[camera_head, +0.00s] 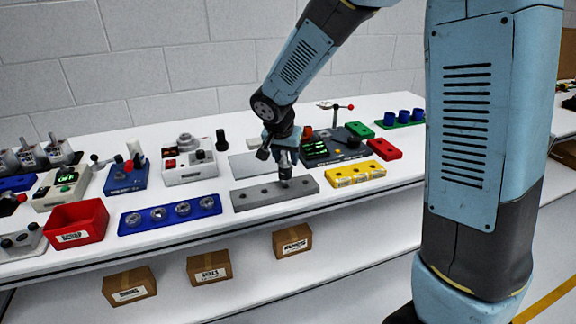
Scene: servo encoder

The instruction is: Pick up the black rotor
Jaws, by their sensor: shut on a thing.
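My gripper (285,172) points down over the grey block (243,203) in the middle of the table. It is shut on a small dark part, which I take for the black rotor; the fingers hide most of it. The held part is at or just above the block's top face, and I cannot tell whether it touches. The grey block shows several small dark round spots along its top.
A blue tray with round metal parts (128,226) and a red bin (97,213) stand to the left. A yellow tray (340,181) and a red block (384,149) stand to the right. Machines line the back. Cardboard boxes (209,269) sit on the lower shelf.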

